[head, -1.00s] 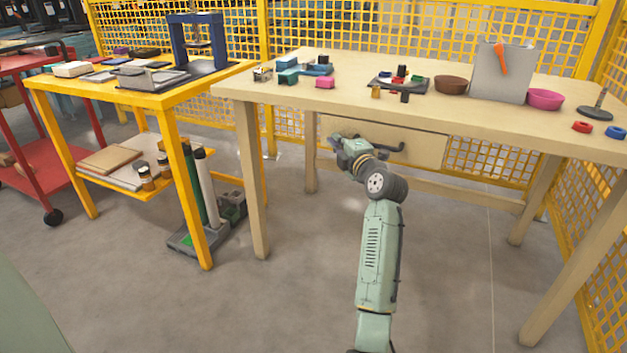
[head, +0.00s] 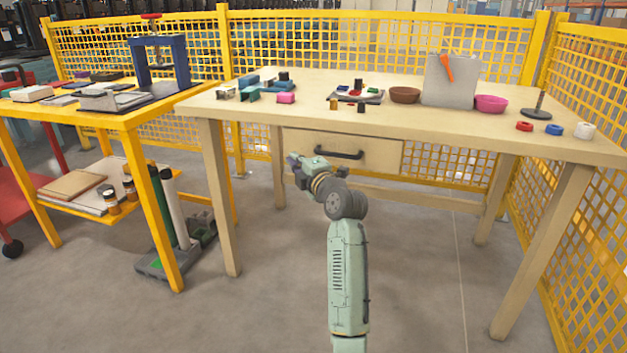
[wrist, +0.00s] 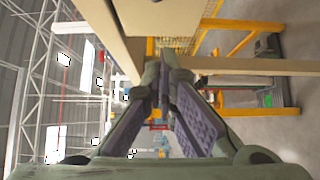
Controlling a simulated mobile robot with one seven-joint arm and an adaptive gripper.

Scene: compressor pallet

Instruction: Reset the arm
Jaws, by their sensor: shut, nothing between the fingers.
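My gripper (head: 296,165) is at the end of my green arm, in front of the wooden workbench and below its top. It points away to the left, near the bench's drawer (head: 340,152). In the wrist view my gripper (wrist: 163,70) shows two fingers that converge at their tips, with nothing between them. The wrist view is turned on its side; a bench leg (wrist: 250,66) and the underside of the bench show beyond the fingers.
The wooden workbench (head: 400,122) holds coloured blocks, a brown bowl (head: 405,95), a pink bowl (head: 491,103) and rings. A yellow table (head: 130,119) with a blue press frame (head: 160,62) stands left. Yellow mesh fencing (head: 575,200) bounds the right. The floor (head: 240,310) around my arm is clear.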

